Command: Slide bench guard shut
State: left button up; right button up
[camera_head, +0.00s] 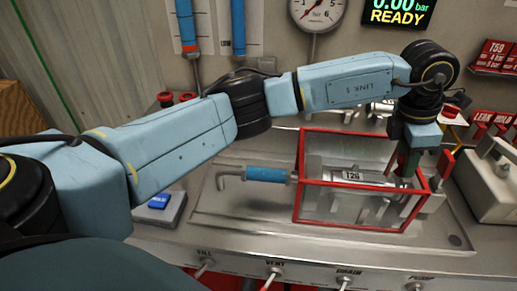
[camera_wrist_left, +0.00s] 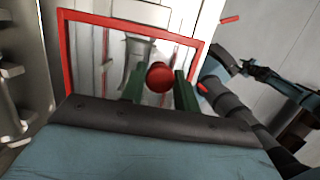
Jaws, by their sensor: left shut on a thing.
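The bench guard (camera_head: 365,184) is a clear box with red edges on the metal bench, standing around a cylinder tagged T29 (camera_head: 352,175). A blue-sleeved pipe with a bent end (camera_head: 266,174) sticks out of its left side. My left gripper (camera_head: 404,168) reaches down from above at the guard's right end. In the left wrist view its green fingers (camera_wrist_left: 160,90) are shut on a round red knob (camera_wrist_left: 160,77), with the guard's red frame (camera_wrist_left: 68,50) behind. The exact contact is partly hidden. My right gripper is not in view.
The metal bench (camera_head: 230,215) has bare room left of the guard. A blue-topped block (camera_head: 160,201) sits at its left. Valve levers, including VENT (camera_head: 274,272), line the front edge. A grey case (camera_head: 490,180) stands at right; a gauge (camera_head: 318,12) and READY display (camera_head: 398,12) are behind.

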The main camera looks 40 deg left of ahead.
pick_arm(q)
jog(key=shift+d, duration=0.1)
jog(key=shift+w+d, duration=0.65)
jog(key=shift+d, duration=0.35)
jog(key=o, duration=0.8)
jog(key=d+p+v, duration=0.1)
jog(key=p+v, duration=0.3)
jog(key=v, duration=0.3)
jog(key=shift+w+r, duration=0.3)
jog(key=shift+w, duration=0.05)
